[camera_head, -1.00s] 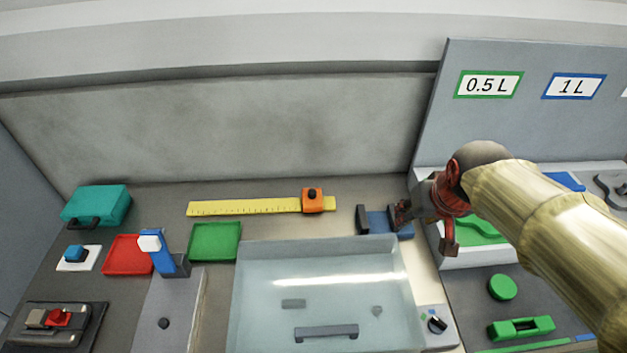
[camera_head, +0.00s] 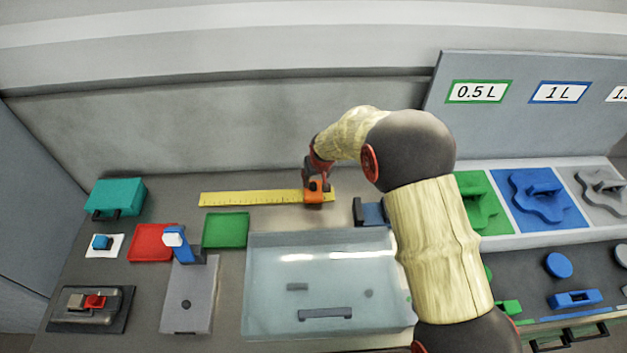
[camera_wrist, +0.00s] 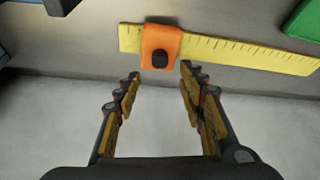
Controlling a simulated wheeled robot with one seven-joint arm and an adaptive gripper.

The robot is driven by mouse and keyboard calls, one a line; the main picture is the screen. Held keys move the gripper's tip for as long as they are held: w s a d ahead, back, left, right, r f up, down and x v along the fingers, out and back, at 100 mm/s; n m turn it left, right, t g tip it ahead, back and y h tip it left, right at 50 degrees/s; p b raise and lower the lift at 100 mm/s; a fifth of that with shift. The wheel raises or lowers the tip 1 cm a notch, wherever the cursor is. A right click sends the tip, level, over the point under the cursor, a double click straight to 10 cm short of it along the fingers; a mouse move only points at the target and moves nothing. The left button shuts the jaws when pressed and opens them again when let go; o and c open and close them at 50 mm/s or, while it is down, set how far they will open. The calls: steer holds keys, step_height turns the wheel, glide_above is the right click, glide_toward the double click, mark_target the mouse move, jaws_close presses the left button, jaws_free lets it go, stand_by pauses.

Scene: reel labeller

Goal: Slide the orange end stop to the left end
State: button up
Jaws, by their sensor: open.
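The orange end stop (camera_head: 313,195) sits on the yellow ruler (camera_head: 250,198) near the ruler's right end in the head view. It has a dark knob on top. In the wrist view the end stop (camera_wrist: 160,47) lies just beyond my open fingertips, between their lines, with the ruler (camera_wrist: 240,50) running behind it. My gripper (camera_head: 316,183) is over or just behind the end stop in the head view, and its fingers (camera_wrist: 158,72) are open and empty in the wrist view. Whether a finger touches the stop cannot be told.
A green tray (camera_head: 226,230) and a clear-lidded box (camera_head: 330,285) lie in front of the ruler. A blue and dark holder (camera_head: 370,212) stands right of it. A teal case (camera_head: 115,197) is at far left. The ruler's left stretch is clear.

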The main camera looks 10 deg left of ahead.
mark_target(313, 185)
steer(key=x, duration=0.7)
steer(key=shift+f, duration=0.3)
steer(key=c, duration=0.3)
jaws_close()
stand_by(0.4)
